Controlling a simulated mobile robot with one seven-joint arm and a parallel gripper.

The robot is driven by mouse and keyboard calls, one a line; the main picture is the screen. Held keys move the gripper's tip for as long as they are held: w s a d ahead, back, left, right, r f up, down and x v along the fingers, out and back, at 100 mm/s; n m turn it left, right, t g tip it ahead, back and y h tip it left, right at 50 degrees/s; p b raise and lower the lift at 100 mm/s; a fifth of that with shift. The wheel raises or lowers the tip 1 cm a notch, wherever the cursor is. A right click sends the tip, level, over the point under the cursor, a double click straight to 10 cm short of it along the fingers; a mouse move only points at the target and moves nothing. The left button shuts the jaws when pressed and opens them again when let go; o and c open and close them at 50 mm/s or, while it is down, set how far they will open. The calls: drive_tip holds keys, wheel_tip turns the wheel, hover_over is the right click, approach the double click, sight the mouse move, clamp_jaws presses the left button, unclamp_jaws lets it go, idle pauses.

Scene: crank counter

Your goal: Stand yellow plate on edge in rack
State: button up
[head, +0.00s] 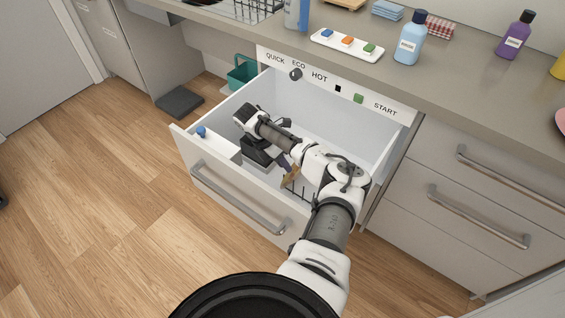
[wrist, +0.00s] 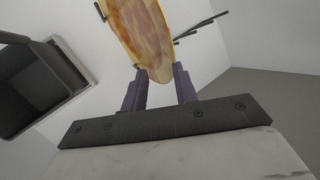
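The yellow plate (wrist: 140,28) shows in the wrist view with its mottled face tilted to the side. Its near rim lies between the two fingers of my gripper (wrist: 160,72), with a finger against each side. In the head view the plate (head: 290,177) is a small tan sliver inside the open drawer, and my gripper (head: 285,164) is beside it, partly hidden by my arm. Dark tines of the rack (head: 302,192) stand near the plate. Tines also show right of the plate in the wrist view (wrist: 201,27). Whether the plate sits between tines is unclear.
The white drawer (head: 190,150) is pulled out, its walls close around my arm. A dark open box (wrist: 35,85) is at left in the wrist view. The counter (head: 460,85) above holds a light-blue bottle (head: 408,45) and a white tray (head: 325,42).

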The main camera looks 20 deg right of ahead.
drive_tip(key=v, duration=1.3)
drive_tip(key=shift+r, duration=0.4)
drive_tip(key=shift+a, duration=0.15)
